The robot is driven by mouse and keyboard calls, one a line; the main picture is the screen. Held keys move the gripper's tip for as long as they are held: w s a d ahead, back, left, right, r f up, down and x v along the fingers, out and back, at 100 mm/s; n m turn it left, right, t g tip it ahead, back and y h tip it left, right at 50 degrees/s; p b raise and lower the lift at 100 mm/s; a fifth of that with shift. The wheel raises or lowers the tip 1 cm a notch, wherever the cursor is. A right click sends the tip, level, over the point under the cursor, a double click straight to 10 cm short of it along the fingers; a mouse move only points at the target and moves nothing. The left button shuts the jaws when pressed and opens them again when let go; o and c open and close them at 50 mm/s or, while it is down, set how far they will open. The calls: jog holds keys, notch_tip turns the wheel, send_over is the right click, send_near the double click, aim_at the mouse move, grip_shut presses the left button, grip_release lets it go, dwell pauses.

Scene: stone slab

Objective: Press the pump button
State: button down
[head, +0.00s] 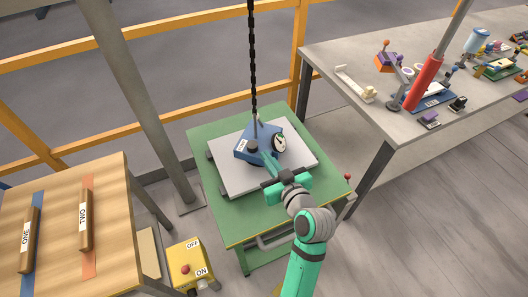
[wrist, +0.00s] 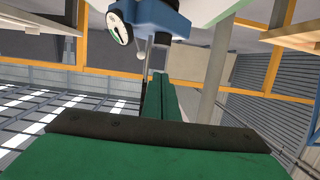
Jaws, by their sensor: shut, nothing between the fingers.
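A blue lifting unit (head: 247,150) with a round white gauge (head: 280,143) sits on a grey slab (head: 227,170) and hangs on a black chain. In the wrist view, the blue body (wrist: 165,14) and gauge (wrist: 117,28) are upside down at the top. My gripper (head: 268,160) is shut and empty, its fingertips close to the gauge side of the unit. The wrist view shows its green fingers (wrist: 158,80) pressed together, pointing at the unit's underside in the picture. I cannot tell whether they touch it. No button is clearly identifiable on the unit.
A green table (head: 225,215) carries the slab. A yellow box (head: 186,258) marked OFF and ON, with a red button, stands low at left. A wooden bench (head: 60,225) is at left. A grey workbench (head: 350,50) with several tools is at right. Yellow rails (head: 80,57) run behind.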

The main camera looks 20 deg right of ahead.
jog(key=shift+w+r, duration=0.2)
jog(key=shift+r, duration=0.55)
send_over(255, 155)
notch_tip(255, 155, down, 2)
jog(key=shift+d+f, duration=0.15)
notch_tip(255, 155, down, 3)
jog(key=shift+f, duration=0.55)
